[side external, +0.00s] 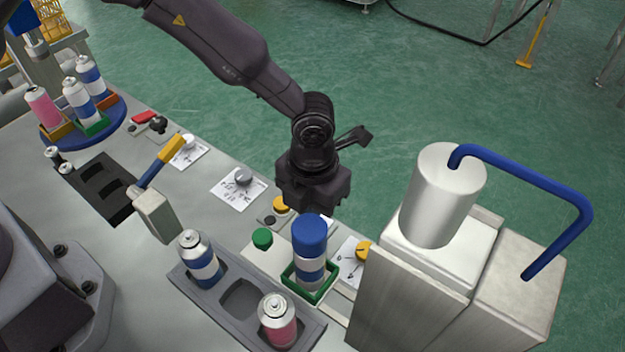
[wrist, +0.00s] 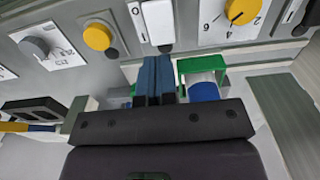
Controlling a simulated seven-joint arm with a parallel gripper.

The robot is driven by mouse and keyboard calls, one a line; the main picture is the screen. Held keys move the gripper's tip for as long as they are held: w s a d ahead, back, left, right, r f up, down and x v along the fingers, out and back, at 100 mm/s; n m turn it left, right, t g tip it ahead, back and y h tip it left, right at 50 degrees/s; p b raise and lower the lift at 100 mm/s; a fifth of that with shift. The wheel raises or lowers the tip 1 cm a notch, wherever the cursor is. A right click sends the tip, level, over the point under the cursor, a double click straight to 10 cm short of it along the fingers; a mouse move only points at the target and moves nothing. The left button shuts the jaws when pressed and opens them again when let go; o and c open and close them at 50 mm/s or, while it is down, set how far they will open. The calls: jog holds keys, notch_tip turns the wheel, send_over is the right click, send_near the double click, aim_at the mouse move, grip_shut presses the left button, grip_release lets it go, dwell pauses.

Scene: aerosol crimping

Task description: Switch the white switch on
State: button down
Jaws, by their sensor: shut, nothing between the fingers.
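The white switch (wrist: 158,22) shows at the top of the wrist view, on a grey panel with a small label marked 0 at its left. My gripper (wrist: 155,72) has its two blue fingers pressed together with nothing between them. The fingertips point toward the switch and appear a little short of it, with a visible gap in the picture. In the side external view my gripper (side external: 316,200) hangs over the panel behind the blue-capped can. The switch is mostly hidden there, and its on or off position is unclear.
A blue-capped can (side external: 309,240) stands in a green holder (side external: 312,283) close beside my fingers. A yellow knob (wrist: 97,37) and a yellow dial (wrist: 240,12) flank the switch. The metal machine (side external: 440,255) with a blue pipe (side external: 535,180) stands at the right.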

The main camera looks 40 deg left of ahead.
jog(key=shift+f, duration=2.25)
jog(key=shift+s+f+t, duration=0.25)
jog(key=shift+f+t, duration=0.4)
jog(key=shift+t, duration=0.05)
jog(key=shift+w, duration=0.1)
jog(key=shift+w+a+r, duration=0.1)
jog(key=shift+w+r, duration=0.05)
jog(key=shift+w, duration=0.3)
jog(key=shift+w+a+r, duration=0.1)
jog(key=shift+w+r, duration=0.05)
jog(key=shift+w, duration=0.25)
jog(key=shift+r, duration=0.1)
notch_tip(320, 180, up, 14)
jog(key=s, duration=0.2)
jog(key=shift+s+d+r, duration=0.15)
jog(key=shift+s+d, duration=0.15)
jog(key=shift+s, duration=0.05)
